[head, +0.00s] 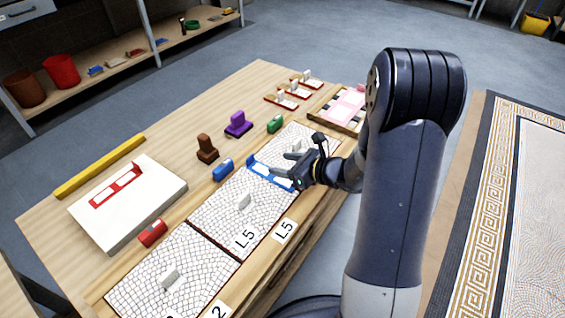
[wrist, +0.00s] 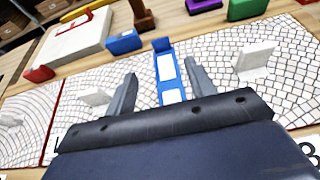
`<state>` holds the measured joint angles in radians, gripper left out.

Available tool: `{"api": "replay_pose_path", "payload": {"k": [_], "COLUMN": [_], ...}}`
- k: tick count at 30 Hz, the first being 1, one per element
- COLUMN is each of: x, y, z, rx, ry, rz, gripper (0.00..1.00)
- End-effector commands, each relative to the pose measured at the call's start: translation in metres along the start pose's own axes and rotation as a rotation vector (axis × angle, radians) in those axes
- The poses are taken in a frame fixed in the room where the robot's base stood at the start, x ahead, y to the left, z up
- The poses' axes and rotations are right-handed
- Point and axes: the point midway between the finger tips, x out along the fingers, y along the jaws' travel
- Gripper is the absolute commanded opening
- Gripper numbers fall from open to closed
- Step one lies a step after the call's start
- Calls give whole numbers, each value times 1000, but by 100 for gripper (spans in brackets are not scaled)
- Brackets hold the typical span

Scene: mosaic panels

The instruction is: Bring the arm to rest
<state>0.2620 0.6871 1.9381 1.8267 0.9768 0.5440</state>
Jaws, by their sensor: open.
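My arm reaches from the right of the head view over the wooden table. My gripper (head: 284,168) is open, with its fingers spread above the mosaic panels. In the wrist view the gripper (wrist: 158,85) has a blue frame piece with white patches (wrist: 168,75) showing between its fingers. This blue piece (head: 262,172) lies across the mosaic panels in the head view. I cannot tell whether the fingers touch it. A white upright tab (wrist: 254,60) stands on the panel to the right of the fingers, and another white tab (wrist: 95,97) stands to the left.
A white slab (head: 130,215) bears a red frame piece (head: 117,186). Red (head: 153,233), blue (head: 223,170) and green (head: 275,124) blocks lie behind the panels, with brown (head: 207,148) and purple (head: 238,124) stamp-like pieces. A yellow bar (head: 100,166) lies at the far left edge.

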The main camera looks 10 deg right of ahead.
Motion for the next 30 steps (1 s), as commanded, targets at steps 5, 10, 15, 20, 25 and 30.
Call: {"api": "replay_pose_path", "payload": {"k": [5,10,15,20,25,30], "x": [4,25,59,91,121,125], "y": [0,1,1,1,0,0], "z": [0,-1,-2,-2,-5,-9], "rx": [0,-2,-3,-1,-1,0], "ry": [0,-1,0,0,0,-1], "rz": [0,3,4,3,1,-1], "gripper": [52,52,52,52,52,52]}}
